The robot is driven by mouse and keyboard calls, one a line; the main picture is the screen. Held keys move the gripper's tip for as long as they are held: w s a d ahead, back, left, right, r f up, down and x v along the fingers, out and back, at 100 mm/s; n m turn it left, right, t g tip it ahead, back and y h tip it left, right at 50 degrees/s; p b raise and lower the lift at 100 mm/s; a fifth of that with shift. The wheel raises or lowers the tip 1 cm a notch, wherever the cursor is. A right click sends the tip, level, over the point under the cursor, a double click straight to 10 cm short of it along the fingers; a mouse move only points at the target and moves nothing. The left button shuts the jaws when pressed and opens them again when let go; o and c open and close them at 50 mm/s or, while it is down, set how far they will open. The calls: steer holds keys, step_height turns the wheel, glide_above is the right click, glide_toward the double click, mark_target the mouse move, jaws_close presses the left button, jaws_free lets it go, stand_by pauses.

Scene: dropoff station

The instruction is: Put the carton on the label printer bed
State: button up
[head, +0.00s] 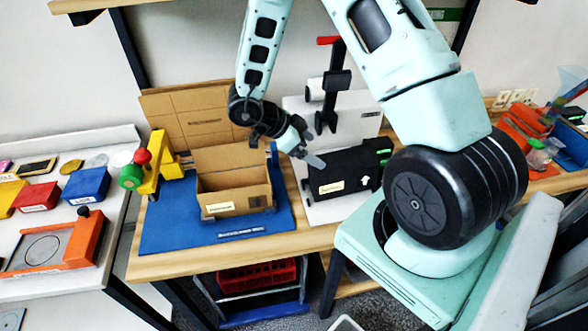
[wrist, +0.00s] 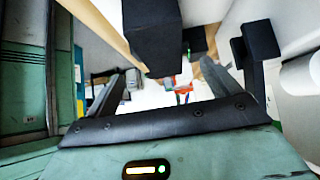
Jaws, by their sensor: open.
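An open brown carton (head: 235,198) with a pale label on its front stands on the blue mat (head: 175,242). Its back flap is raised. A black boxy unit (head: 345,172), apparently the label printer, with a white arrow and a pale label, stands on a white board (head: 325,210) right of the carton. My gripper (head: 310,146) is open and empty, above and right of the carton, near the printer's upper left. In the wrist view my gripper (wrist: 163,84) has its fingers spread, with a black block (wrist: 152,38) close in front. The carton is not recognisable there.
A black upright stand with a red handle (head: 328,41) rises behind the printer. A yellow clamp-like fixture (head: 156,165) stands left of the carton, and flat cardboard (head: 185,115) leans behind it. A side table (head: 62,212) with coloured boxes is at left.

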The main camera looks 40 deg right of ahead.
steer(key=w+a+r+n+t, duration=0.2)
steer(key=w+a+n+t, duration=0.25)
steer(key=w, duration=0.25)
steer(key=w+a+r+n+t+y, duration=0.25)
steer(key=a+r+n+y, duration=0.2)
steer(key=a, duration=0.55)
steer(key=w+a+r+n+t+y, duration=0.25)
steer(key=a+r+n+t, duration=0.2)
steer(key=a, duration=0.55)
steer(key=s+a+r+n+g+y, duration=0.2)
steer(key=s+a+n, duration=0.35)
steer(key=s, duration=0.25)
steer(key=s+a+r+n+g+y, duration=0.25)
steer(key=s+a+n, duration=0.3)
steer(key=s, duration=0.35)
steer(key=s+d+n+g+h, duration=0.1)
steer(key=s+d+n, duration=0.1)
steer(key=s+n, duration=0.2)
steer(key=s+d+n+g+h, duration=0.1)
steer(key=s+d+n+h, duration=0.1)
steer(key=s, duration=0.4)
steer(key=shift+s+d+r+n, duration=0.25)
steer(key=shift+s+d+n, duration=0.15)
steer(key=shift+d+n, duration=0.45)
